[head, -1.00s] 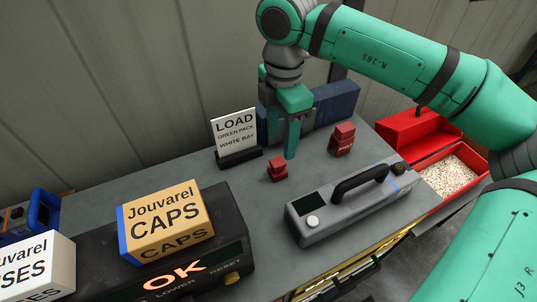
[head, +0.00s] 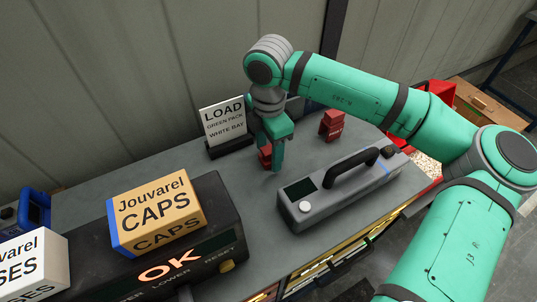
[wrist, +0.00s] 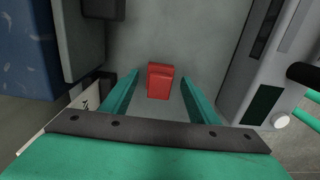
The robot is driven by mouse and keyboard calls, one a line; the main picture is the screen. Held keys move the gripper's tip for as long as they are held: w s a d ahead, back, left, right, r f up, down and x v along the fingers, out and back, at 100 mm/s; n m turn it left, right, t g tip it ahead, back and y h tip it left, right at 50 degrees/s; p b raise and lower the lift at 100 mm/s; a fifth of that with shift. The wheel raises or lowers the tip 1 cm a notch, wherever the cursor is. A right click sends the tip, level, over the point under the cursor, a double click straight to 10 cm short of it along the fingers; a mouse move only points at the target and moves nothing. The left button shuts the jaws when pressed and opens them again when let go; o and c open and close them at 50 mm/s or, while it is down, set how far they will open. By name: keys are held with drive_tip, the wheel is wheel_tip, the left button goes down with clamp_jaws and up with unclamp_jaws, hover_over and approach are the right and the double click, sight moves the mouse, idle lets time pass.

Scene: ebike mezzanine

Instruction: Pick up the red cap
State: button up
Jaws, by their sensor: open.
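A small red cap (head: 265,157) stands on the grey bench top, partly hidden behind my gripper in the head view. In the wrist view the red cap (wrist: 160,82) shows whole, between the two green fingers. My gripper (head: 271,160) points down at it with its fingers apart; in the wrist view the open fingertips (wrist: 160,78) lie left and right of the cap with gaps on both sides. I cannot tell the exact height of the fingertips.
A larger red block (head: 331,125) stands behind to the right. A grey case with a black handle (head: 340,188) lies close on the right. A LOAD sign (head: 224,122) stands to the left. A CAPS box (head: 157,210) sits on the dark OK unit (head: 222,215).

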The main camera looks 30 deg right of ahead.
drive_tip(key=shift+w, duration=0.1)
drive_tip(key=c, duration=1.1)
drive_tip(key=shift+w, duration=0.1)
drive_tip(key=shift+a, duration=0.1)
